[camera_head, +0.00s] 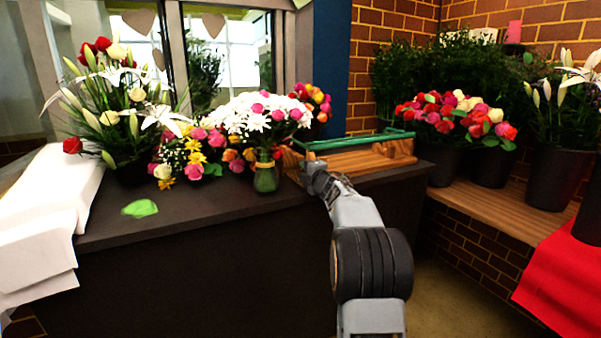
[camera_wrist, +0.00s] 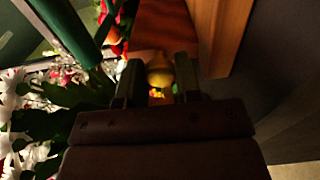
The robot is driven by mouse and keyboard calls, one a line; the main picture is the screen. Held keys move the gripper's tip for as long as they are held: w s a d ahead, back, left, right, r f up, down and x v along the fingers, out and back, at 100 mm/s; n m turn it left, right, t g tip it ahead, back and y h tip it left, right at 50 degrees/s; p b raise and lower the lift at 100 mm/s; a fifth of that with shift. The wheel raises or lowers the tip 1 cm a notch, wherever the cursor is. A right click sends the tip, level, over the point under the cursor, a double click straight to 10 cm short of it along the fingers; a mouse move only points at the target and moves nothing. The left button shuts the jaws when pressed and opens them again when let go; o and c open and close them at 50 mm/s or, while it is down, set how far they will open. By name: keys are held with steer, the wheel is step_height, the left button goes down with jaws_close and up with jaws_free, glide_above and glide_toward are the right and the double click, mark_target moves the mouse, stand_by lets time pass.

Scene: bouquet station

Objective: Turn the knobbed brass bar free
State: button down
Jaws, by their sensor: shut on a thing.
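A yellowish brass knob (camera_wrist: 160,72), which looks like the end of the knobbed brass bar, sits between my gripper's two fingers (camera_wrist: 158,82) in the wrist view. The fingers are closed on it. The rest of the bar is hidden or too dark to make out. In the head view, my gripper (camera_head: 312,172) is at the front left end of a wooden box (camera_head: 365,160) with a green rail (camera_head: 350,142) along its top. The knob cannot be made out there. The wooden box (camera_wrist: 222,35) and a green bar (camera_wrist: 66,25) also show in the wrist view.
A glass vase (camera_head: 266,178) of white flowers stands close left of my gripper on the dark counter (camera_head: 215,200). A green leaf-like patch (camera_head: 139,208) and white paper (camera_head: 45,200) lie further left. Buckets of flowers (camera_head: 490,165) stand on the right bench.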

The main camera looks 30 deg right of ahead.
steer(key=c, duration=0.8)
jaws_free()
steer(key=s, duration=1.3)
steer(key=shift+s+a, duration=0.4)
